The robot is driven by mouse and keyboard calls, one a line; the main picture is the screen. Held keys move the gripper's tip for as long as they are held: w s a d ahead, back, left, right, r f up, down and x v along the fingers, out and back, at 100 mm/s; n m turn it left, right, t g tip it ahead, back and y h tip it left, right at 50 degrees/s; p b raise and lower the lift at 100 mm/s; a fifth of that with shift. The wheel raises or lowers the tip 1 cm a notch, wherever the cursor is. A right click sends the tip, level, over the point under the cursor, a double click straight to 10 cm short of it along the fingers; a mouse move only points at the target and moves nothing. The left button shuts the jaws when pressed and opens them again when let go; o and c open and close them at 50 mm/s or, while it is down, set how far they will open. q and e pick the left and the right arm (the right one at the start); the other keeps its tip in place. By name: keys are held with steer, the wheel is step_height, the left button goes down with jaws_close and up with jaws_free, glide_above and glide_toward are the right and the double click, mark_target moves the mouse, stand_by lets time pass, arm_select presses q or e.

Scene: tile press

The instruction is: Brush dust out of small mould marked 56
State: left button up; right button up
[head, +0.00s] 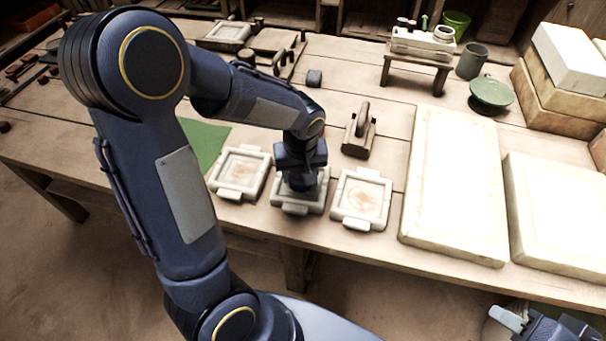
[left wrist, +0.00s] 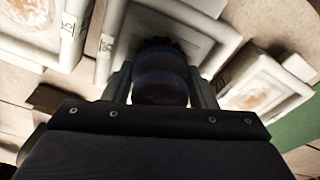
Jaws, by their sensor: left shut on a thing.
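Three small pale square moulds sit in a row near the table's front edge. The middle mould (head: 297,209) is under my left gripper (head: 303,184); it also shows in the left wrist view (left wrist: 214,27). My left gripper is shut on a dark rounded brush (left wrist: 160,75), its bristles at the middle mould's hollow. The visible part of that hollow looks grey. The left mould (head: 240,173) and right mould (head: 361,199) show orange-brown dust. Marks on the rims are too small to read surely. My right gripper (head: 510,320) is at the bottom right, partly cut off.
A green mat (head: 205,143) lies left of the moulds. A wooden block with a handle (head: 359,135) stands behind them. Large pale slabs (head: 452,185) fill the right side.

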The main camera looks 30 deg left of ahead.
arm_select(q)
steer(key=shift+a, duration=0.35)
steer(key=shift+w+r+p, duration=0.1)
steer(key=shift+r+p, duration=0.4)
steer(key=shift+r, duration=0.05)
step_height(320, 180, up, 7)
steer(key=p, duration=0.5)
steer(key=shift+d, duration=0.1)
